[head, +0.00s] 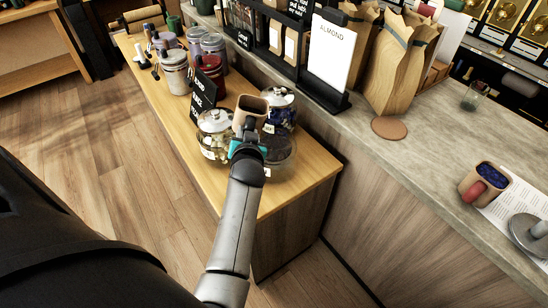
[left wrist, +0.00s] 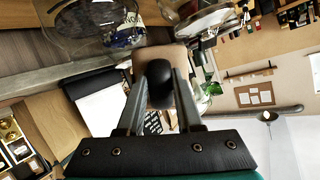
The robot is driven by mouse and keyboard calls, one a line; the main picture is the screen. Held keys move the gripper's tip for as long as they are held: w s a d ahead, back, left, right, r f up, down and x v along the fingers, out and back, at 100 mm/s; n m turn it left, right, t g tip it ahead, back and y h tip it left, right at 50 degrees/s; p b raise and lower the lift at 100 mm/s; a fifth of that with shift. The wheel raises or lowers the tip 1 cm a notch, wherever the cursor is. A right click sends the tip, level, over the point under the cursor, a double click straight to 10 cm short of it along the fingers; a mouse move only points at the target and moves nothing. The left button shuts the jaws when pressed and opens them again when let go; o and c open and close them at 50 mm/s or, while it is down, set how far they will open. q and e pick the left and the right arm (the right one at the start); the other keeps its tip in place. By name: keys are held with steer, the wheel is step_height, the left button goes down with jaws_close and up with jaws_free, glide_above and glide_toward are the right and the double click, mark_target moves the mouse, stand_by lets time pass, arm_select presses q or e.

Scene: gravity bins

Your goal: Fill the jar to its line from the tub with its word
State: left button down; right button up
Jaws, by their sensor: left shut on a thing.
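My left gripper (head: 248,147) is shut on the handle of a tan scoop (head: 252,105), held above the lidded glass tubs. The scoop's mouth faces up; I cannot make out any contents. The left wrist view shows the fingers (left wrist: 158,90) around its black handle (left wrist: 160,82). A card (head: 328,55) reads ALMOND. A small glass jar (head: 474,97) stands on the counter; no line is readable. My right gripper is out of view.
More lidded tubs (head: 174,75) and a black sign (head: 203,92) stand farther along the wooden bench (head: 305,180).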

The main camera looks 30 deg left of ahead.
arm_select(q)
steer(key=shift+d+f+n+h+p, duration=0.3)
steer(key=shift+d+f+n, duration=0.1)
steer(key=shift+d, duration=0.2)
steer(key=shift+d+f+n+h+p, duration=0.3)
steer(key=shift+d+f, duration=0.1)
steer(key=shift+d, duration=0.15)
steer(key=shift+a+f+n+t, duration=0.2)
steer(key=shift+n+t, duration=0.1)
steer(key=shift+n, duration=0.1)
steer(key=shift+a+r, duration=0.1)
steer(key=shift+w+r, duration=0.1)
